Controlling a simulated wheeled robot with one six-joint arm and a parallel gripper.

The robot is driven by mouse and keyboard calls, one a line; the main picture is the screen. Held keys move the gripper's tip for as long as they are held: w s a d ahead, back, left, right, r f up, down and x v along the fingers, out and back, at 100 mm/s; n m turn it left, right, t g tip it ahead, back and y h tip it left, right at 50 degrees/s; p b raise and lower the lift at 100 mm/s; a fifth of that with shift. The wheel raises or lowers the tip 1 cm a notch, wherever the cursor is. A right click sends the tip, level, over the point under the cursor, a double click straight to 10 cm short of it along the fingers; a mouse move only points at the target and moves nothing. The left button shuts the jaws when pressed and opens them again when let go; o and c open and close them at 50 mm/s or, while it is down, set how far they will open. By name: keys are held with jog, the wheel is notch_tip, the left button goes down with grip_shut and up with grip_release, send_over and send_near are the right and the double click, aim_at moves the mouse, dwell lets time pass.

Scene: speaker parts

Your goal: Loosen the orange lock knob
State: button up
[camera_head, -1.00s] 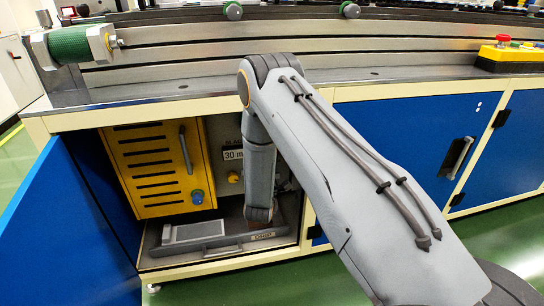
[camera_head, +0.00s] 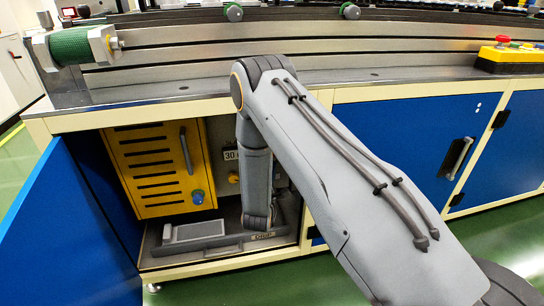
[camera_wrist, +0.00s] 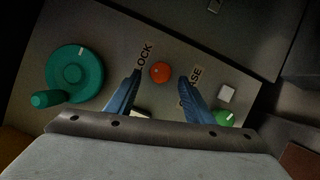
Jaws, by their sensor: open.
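The orange lock knob (camera_wrist: 160,72) is a small round ball on a grey panel in the wrist view, beside the printed word LOCK (camera_wrist: 144,56). My gripper (camera_wrist: 160,78) is open, with its two blue fingers pointing at the panel. The knob shows in the gap between the fingertips. I cannot tell how deep the fingertips are relative to it, and neither finger appears to touch it. In the head view, my arm reaches into the open cabinet bay and hides the knob and the gripper.
A green handwheel (camera_wrist: 74,74) with a crank grip lies left of the fingers. A green knob (camera_wrist: 224,118) and white square (camera_wrist: 227,93) sit right.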

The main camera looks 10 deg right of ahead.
jog(key=shift+p+v, duration=0.35)
jog(key=shift+v, duration=2)
